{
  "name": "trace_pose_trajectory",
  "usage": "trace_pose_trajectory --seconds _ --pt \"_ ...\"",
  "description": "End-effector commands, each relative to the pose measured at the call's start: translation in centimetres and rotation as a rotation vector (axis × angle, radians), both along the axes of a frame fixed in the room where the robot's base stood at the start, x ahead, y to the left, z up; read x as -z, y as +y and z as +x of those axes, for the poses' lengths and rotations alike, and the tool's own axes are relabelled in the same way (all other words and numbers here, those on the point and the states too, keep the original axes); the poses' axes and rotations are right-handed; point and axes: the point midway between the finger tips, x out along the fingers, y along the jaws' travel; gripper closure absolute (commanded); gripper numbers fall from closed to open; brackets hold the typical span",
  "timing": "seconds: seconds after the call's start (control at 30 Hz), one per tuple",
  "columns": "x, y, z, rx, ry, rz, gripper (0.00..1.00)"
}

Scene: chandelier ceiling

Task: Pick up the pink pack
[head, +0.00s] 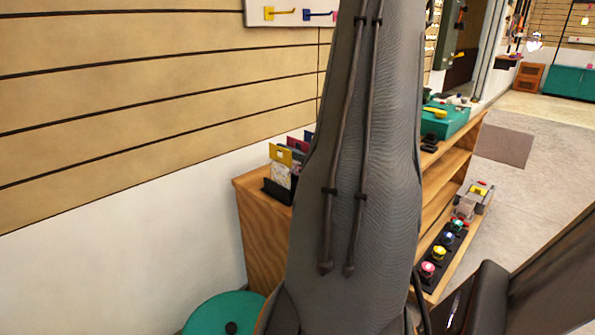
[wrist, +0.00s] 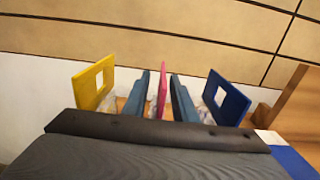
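The pink pack (wrist: 162,88) stands edge-on in the middle of the wrist view, between the two dark blue-grey fingers of my gripper (wrist: 160,92). The fingers are apart, one on each side of the pack, with gaps showing. Its lower part is hidden behind the dark bar at the front. In the head view, a narrow part of the pink pack (head: 297,144) shows between the yellow and blue packs. My arm fills the middle there and hides my gripper.
A yellow pack (wrist: 93,83) stands left of the fingers and a blue pack (wrist: 227,98) right. The packs stand in a black holder (head: 278,191) on a wooden shelf unit (head: 262,235) by the slatted wall. A teal round object (head: 222,314) is below left.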

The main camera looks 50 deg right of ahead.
Motion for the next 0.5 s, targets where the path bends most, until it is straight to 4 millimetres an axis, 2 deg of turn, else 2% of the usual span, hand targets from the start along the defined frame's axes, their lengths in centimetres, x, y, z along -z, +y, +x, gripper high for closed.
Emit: trace_pose_trajectory --seconds 0.07,0.27,0.4,0.5 --pt "0.03 -0.04 0.63 -0.001 0.0 -0.001 0.75" --pt "-0.02 -0.09 0.61 0.001 0.0 0.0 0.75" --pt "-0.01 -0.08 0.62 0.001 0.0 0.0 0.99" --pt "0.03 -0.07 0.61 0.001 0.001 0.0 1.0"
